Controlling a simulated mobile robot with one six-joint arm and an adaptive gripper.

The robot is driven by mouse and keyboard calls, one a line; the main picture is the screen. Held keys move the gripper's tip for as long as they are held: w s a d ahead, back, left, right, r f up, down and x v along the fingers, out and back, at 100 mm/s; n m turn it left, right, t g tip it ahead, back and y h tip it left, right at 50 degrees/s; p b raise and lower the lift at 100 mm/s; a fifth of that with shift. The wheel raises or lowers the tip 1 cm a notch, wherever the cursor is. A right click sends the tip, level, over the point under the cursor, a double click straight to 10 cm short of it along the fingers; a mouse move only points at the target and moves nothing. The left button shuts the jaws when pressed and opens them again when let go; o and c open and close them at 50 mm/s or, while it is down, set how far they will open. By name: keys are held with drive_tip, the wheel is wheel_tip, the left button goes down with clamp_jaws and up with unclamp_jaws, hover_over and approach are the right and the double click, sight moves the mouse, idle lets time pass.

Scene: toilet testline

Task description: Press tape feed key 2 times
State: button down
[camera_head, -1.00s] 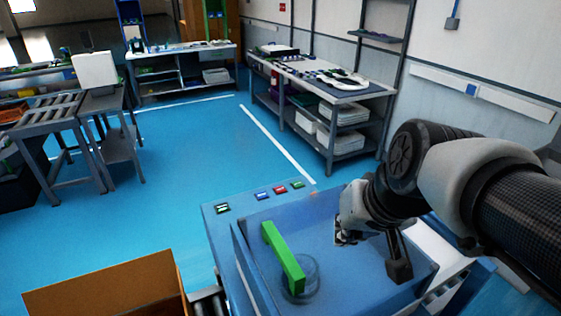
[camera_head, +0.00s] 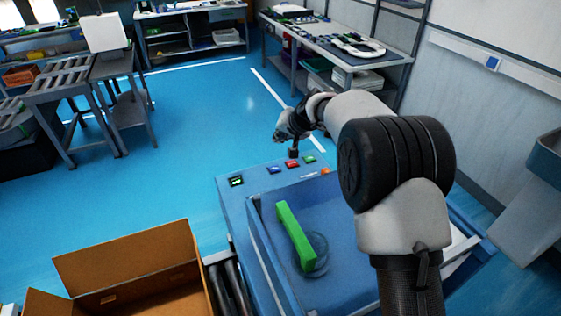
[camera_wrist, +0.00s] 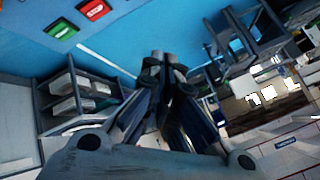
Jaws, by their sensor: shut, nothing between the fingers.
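The blue machine's panel (camera_head: 250,187) carries a row of coloured keys along its far edge: a blue key (camera_head: 274,169), a red key (camera_head: 292,164) and a green key (camera_head: 309,159). Their labels are too small to read, so I cannot tell which is the tape feed key. My gripper (camera_head: 293,152) is shut and empty, pointing down over the row close to the red key; I cannot tell whether it touches. In the wrist view, the red key (camera_wrist: 93,9) and green key (camera_wrist: 60,28) lie up and left of my gripper's fingertips (camera_wrist: 165,62).
A small display (camera_head: 236,181) is at the panel's left end and an orange knob (camera_head: 326,171) at its right. A green bar (camera_head: 295,236) stands in the machine's recess. An open cardboard box (camera_head: 135,268) lies at front left. A workbench (camera_head: 345,50) stands behind.

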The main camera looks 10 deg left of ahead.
drive_tip(key=x, duration=0.3)
drive_tip(key=shift+w+a+f, duration=0.15)
drive_tip(key=shift+a+f, duration=0.05)
drive_tip(key=shift+f, duration=0.15)
drive_tip(key=b, duration=0.6)
hover_over(277, 168)
wheel_tip(277, 168, down, 8)
drive_tip(key=shift+w+a+f, duration=0.1)
drive_tip(key=shift+f, duration=0.05)
drive_tip(key=shift+f+b, duration=0.25)
drive_tip(key=shift+b, duration=0.1)
drive_tip(key=shift+f, duration=0.2)
idle(0.7)
drive_tip(key=shift+f+b, duration=0.25)
drive_tip(key=shift+b, duration=0.35)
